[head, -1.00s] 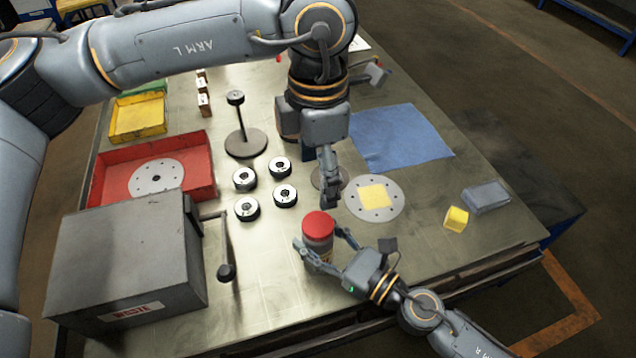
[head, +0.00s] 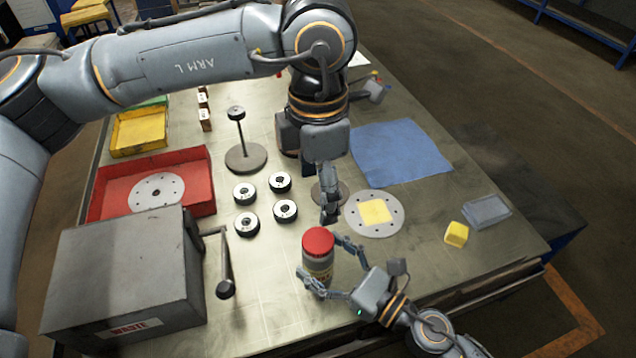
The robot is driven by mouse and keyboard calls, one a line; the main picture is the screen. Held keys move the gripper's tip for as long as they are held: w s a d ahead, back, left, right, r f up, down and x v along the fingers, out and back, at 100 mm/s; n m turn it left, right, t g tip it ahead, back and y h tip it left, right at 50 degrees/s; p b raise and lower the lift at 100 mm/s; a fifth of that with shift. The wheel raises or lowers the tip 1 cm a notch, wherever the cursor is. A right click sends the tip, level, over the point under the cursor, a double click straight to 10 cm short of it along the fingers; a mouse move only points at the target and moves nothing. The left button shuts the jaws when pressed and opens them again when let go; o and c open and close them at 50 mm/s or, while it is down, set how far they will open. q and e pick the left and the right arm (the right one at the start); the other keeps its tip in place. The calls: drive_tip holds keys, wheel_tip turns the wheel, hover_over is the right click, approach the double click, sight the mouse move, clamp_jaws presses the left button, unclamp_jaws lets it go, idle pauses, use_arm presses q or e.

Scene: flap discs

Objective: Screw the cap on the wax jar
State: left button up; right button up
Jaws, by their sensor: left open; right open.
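The wax jar (head: 317,267) stands upright near the front middle of the table, a grey jar with a yellowish label. The red cap (head: 318,241) sits on top of it; I cannot tell how tightly. My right gripper (head: 326,268) is open, its fingers spread on either side of the jar, with visible room between fingers and jar. My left gripper (head: 329,218) is open and points down, above and behind the jar, clear of the cap.
Several black-and-silver discs (head: 246,224) lie left of the jar. A grey waste box (head: 120,265) with a crank handle (head: 226,270) stands at front left. A round plate (head: 391,226) with a yellow square, a yellow block (head: 456,234) and a blue cloth (head: 400,152) lie to the right.

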drive_tip(key=v, duration=1)
drive_tip(key=shift+d, duration=0.15)
drive_tip(key=shift+s, duration=0.15)
